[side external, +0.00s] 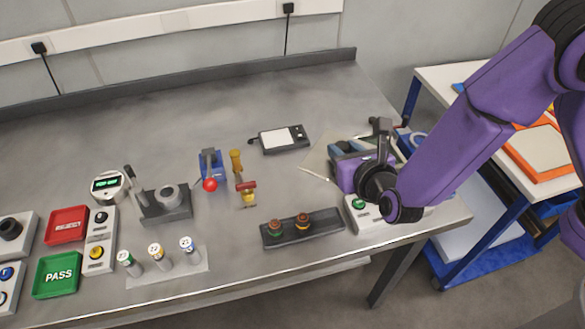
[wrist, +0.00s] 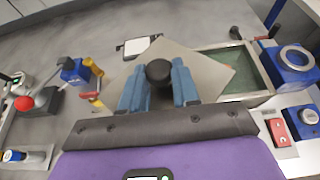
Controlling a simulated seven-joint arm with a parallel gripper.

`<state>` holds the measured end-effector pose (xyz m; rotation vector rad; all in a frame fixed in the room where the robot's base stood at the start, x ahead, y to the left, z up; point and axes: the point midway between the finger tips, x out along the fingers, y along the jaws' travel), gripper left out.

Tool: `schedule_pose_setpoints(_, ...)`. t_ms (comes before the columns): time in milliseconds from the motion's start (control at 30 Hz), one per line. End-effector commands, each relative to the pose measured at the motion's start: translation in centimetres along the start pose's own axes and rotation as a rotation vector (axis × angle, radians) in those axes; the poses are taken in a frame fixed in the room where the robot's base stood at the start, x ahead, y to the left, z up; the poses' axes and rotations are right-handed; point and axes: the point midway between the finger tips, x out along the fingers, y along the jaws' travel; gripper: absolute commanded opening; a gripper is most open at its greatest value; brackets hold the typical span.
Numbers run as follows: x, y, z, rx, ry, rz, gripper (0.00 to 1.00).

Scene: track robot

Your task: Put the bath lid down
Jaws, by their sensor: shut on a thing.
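The bath lid is a thin grey square plate (wrist: 212,72) with a round black knob (wrist: 158,71). My gripper (wrist: 158,80), with blue fingers, is shut on the knob in the wrist view. The lid is turned at an angle to the bath (wrist: 268,98), an open rectangular tank with a green inside, to its right. The lid overlaps the bath's left part in this view; I cannot tell its height. In the side view the lid's pale corner (side external: 316,162) shows left of my gripper (side external: 345,153), which hides the knob and most of the bath.
A dark-and-white scale (side external: 278,139) lies behind the lid. A dark rack with two knobs (side external: 302,228) lies toward the table's front. The table's back left is clear.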

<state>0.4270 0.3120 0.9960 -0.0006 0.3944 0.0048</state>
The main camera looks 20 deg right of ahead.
Motion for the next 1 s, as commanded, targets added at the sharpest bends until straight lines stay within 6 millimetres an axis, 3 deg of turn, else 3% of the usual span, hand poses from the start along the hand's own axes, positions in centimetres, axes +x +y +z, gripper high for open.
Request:
schedule_pose_setpoints(400,7.3,4.5,-0.7,0.003,-0.002,-0.004,0.00)
schedule_pose_setpoints(600,10.2,5.9,-2.8,0.000,-0.001,-0.004,0.00)
schedule_pose_setpoints(1000,13.1,7.3,-4.7,0.001,-0.002,-0.003,0.00)
